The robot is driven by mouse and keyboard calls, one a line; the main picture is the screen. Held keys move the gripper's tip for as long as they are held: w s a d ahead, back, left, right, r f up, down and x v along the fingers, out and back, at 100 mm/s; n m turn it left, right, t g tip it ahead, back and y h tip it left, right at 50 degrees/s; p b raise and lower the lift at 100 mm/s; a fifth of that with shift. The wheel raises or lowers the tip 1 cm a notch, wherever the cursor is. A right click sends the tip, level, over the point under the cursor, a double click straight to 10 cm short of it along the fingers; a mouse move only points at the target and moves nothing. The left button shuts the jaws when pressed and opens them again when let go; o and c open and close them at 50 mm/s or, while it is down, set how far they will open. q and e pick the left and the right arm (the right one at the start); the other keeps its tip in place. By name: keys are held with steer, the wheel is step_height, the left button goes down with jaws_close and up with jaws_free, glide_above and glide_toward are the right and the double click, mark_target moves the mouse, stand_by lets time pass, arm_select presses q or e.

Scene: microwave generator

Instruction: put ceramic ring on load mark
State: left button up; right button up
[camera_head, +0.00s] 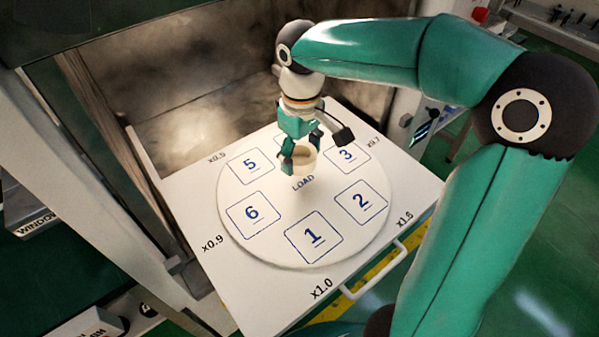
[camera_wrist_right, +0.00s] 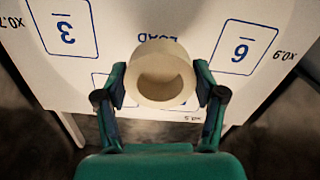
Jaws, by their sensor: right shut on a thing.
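The ceramic ring (camera_head: 304,156) is cream-coloured and is held between the fingers of my right gripper (camera_head: 303,160). In the right wrist view, the ring (camera_wrist_right: 160,78) sits between the two green fingertips of the right gripper (camera_wrist_right: 160,84). The load mark is the word LOAD (camera_head: 303,183) at the middle of the white round plate (camera_head: 280,248). In the head view the ring is just behind the word; in the wrist view it covers the word's edge. I cannot tell whether the ring touches the plate. My left gripper is not in view.
Numbered squares surround the middle, such as square 1 (camera_head: 313,236) and square 6 (camera_head: 253,214). The plate lies on a white board (camera_head: 195,190) with multiplier labels and a front handle (camera_head: 376,272). Dark chamber walls (camera_head: 180,105) stand behind. The plate shows no loose objects.

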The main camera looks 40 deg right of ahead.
mark_target(304, 183)
steer(key=shift+s+d+f, duration=0.1)
steer(key=shift+f, duration=0.5)
steer(key=shift+s+d+f, duration=0.1)
steer(key=shift+f, duration=2.4)
steer(key=shift+s+b, duration=0.1)
steer(key=shift+b, duration=0.2)
steer(key=o, duration=1.2)
steer(key=shift+o, duration=0.2)
step_height(304, 183, up, 8)
steer(key=shift+f+p, duration=0.2)
steer(key=shift+p, duration=0.25)
